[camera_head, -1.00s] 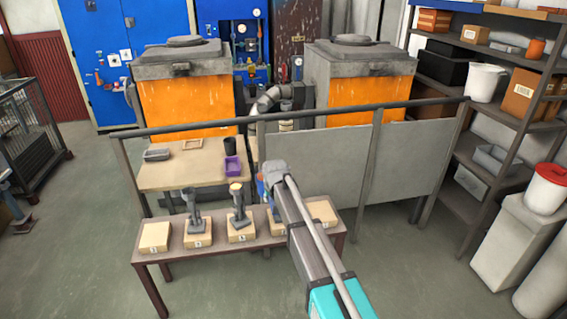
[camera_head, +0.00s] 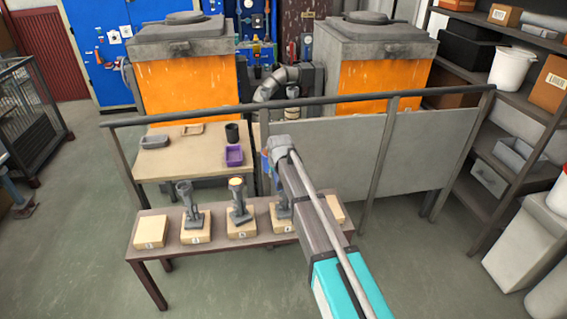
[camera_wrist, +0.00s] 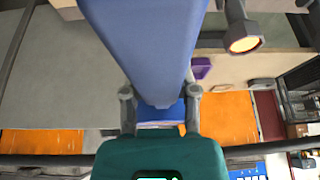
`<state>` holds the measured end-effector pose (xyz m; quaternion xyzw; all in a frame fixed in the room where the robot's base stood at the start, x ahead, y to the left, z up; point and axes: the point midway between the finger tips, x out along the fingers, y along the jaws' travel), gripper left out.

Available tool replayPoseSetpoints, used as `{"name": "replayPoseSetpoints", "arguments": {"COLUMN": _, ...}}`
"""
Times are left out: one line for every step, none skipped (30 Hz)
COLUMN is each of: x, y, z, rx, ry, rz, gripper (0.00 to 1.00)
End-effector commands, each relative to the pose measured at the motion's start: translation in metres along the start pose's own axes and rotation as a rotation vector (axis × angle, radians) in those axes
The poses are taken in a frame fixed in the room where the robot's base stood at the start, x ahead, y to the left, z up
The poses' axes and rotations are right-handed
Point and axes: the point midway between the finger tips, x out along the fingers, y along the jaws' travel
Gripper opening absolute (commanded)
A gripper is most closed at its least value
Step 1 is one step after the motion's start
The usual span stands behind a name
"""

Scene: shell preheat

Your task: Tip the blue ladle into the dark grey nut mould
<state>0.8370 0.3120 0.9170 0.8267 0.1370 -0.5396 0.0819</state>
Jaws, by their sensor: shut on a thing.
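My gripper (camera_wrist: 160,105) is shut on the blue ladle (camera_wrist: 145,40), which fills the upper middle of the wrist view. In the head view only a small blue part of the ladle (camera_head: 265,164) shows beside my gripper, above the bench. I cannot see into the ladle. Grey cup-topped moulds stand on pale blocks: one at left (camera_head: 186,195), one with a glowing yellow-orange top (camera_head: 237,190), and one partly behind my arm (camera_head: 283,200). The glowing cup (camera_wrist: 243,38) also shows at the wrist view's upper right. I cannot tell which is the nut mould.
The low bench (camera_head: 150,225) stands before a railing (camera_head: 330,103) with grey panels. Two orange-fronted furnaces (camera_head: 185,88) stand behind.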

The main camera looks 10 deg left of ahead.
Motion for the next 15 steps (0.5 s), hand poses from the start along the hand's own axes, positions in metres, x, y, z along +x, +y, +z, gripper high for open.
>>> {"name": "replayPoseSetpoints", "arguments": {"x": 0.000, "y": 0.003, "z": 0.000, "rx": 0.003, "ry": 0.001, "rz": 0.001, "gripper": 0.00}}
{"name": "replayPoseSetpoints", "arguments": {"x": 0.000, "y": 0.004, "z": -0.001, "rx": 0.005, "ry": 0.001, "rz": 0.002, "gripper": 0.00}}
{"name": "replayPoseSetpoints", "arguments": {"x": 0.000, "y": 0.006, "z": -0.001, "rx": 0.007, "ry": 0.001, "rz": 0.003, "gripper": 0.00}}
{"name": "replayPoseSetpoints", "arguments": {"x": 0.000, "y": 0.007, "z": -0.001, "rx": 0.009, "ry": 0.001, "rz": 0.004, "gripper": 0.00}}
{"name": "replayPoseSetpoints", "arguments": {"x": 0.000, "y": 0.009, "z": -0.001, "rx": 0.010, "ry": 0.001, "rz": 0.005, "gripper": 0.00}}
{"name": "replayPoseSetpoints", "arguments": {"x": 0.000, "y": 0.010, "z": -0.001, "rx": 0.012, "ry": 0.001, "rz": 0.005, "gripper": 0.00}}
{"name": "replayPoseSetpoints", "arguments": {"x": 0.000, "y": 0.011, "z": -0.001, "rx": 0.013, "ry": 0.001, "rz": 0.006, "gripper": 0.00}}
{"name": "replayPoseSetpoints", "arguments": {"x": 0.000, "y": 0.013, "z": -0.001, "rx": 0.014, "ry": 0.001, "rz": 0.006, "gripper": 0.00}}
{"name": "replayPoseSetpoints", "arguments": {"x": 0.000, "y": 0.014, "z": -0.001, "rx": 0.016, "ry": 0.001, "rz": 0.007, "gripper": 0.00}}
{"name": "replayPoseSetpoints", "arguments": {"x": 0.000, "y": 0.014, "z": -0.001, "rx": 0.017, "ry": 0.001, "rz": 0.007, "gripper": 0.00}}
{"name": "replayPoseSetpoints", "arguments": {"x": 0.000, "y": 0.015, "z": -0.001, "rx": 0.017, "ry": 0.001, "rz": 0.008, "gripper": 0.00}}
{"name": "replayPoseSetpoints", "arguments": {"x": 0.000, "y": 0.016, "z": -0.001, "rx": 0.018, "ry": 0.002, "rz": 0.008, "gripper": 0.00}}
{"name": "replayPoseSetpoints", "arguments": {"x": 0.000, "y": 0.017, "z": -0.002, "rx": 0.019, "ry": 0.002, "rz": 0.008, "gripper": 0.00}}
{"name": "replayPoseSetpoints", "arguments": {"x": -0.001, "y": 0.017, "z": -0.002, "rx": 0.019, "ry": 0.002, "rz": 0.009, "gripper": 0.00}}
{"name": "replayPoseSetpoints", "arguments": {"x": -0.002, "y": 0.018, "z": -0.002, "rx": 0.020, "ry": 0.002, "rz": 0.009, "gripper": 0.00}}
